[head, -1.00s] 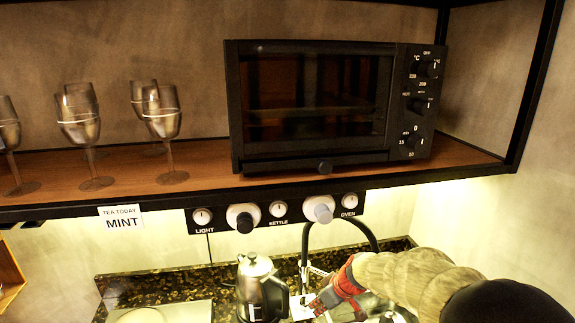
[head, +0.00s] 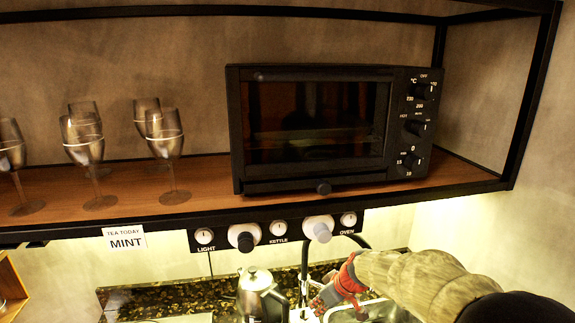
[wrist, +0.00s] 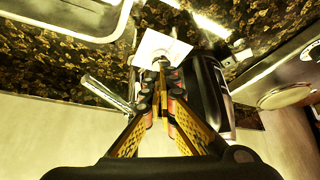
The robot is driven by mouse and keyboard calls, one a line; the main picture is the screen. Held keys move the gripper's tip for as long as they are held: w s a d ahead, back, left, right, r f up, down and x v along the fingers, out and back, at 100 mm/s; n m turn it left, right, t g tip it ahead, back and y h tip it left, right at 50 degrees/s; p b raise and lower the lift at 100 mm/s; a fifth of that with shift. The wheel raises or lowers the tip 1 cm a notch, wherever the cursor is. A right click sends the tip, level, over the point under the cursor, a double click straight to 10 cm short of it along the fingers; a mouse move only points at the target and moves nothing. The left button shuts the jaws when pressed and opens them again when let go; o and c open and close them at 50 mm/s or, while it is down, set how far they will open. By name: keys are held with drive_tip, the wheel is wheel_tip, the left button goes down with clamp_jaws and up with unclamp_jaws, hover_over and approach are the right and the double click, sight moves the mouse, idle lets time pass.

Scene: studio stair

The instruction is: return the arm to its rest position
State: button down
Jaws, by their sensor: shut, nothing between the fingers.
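My gripper (head: 322,303) shows at the bottom of the head view, right of the kettle and over the counter by the sink. It is red and dark, at the end of my sleeved arm. In the wrist view my gripper (wrist: 162,92) has its yellow-sided fingers closed together at the tips, with nothing between them. A black and steel kettle (head: 258,295) stands left of my gripper in the head view. The dark body of the kettle (wrist: 208,92) is just right of the fingers in the wrist view. I cannot tell whether they touch.
A shelf (head: 205,178) above holds a black oven (head: 318,125) and several glasses (head: 165,140). A control panel (head: 278,231) with knobs hangs under its edge. A sink (head: 368,312) lies below my arm. A faucet (wrist: 105,92) shows left of the fingers.

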drive_tip(key=s+d+m+g, duration=0.2)
drive_tip(key=s+m, duration=0.3)
drive_tip(key=s, duration=0.6)
drive_tip(key=s+d+r+m+t+h, duration=0.1)
drive_tip(key=s+d+r+h, duration=0.1)
drive_tip(key=s+d+r, duration=0.2)
drive_tip(key=s+d+r+m+t+h, duration=0.1)
drive_tip(key=s+d+r, duration=0.3)
drive_tip(key=s+r, duration=0.7)
drive_tip(key=s+t, duration=0.1)
drive_tip(key=s, duration=0.6)
drive_tip(key=shift+m+h, duration=0.4)
drive_tip(key=shift+d+r, duration=0.1)
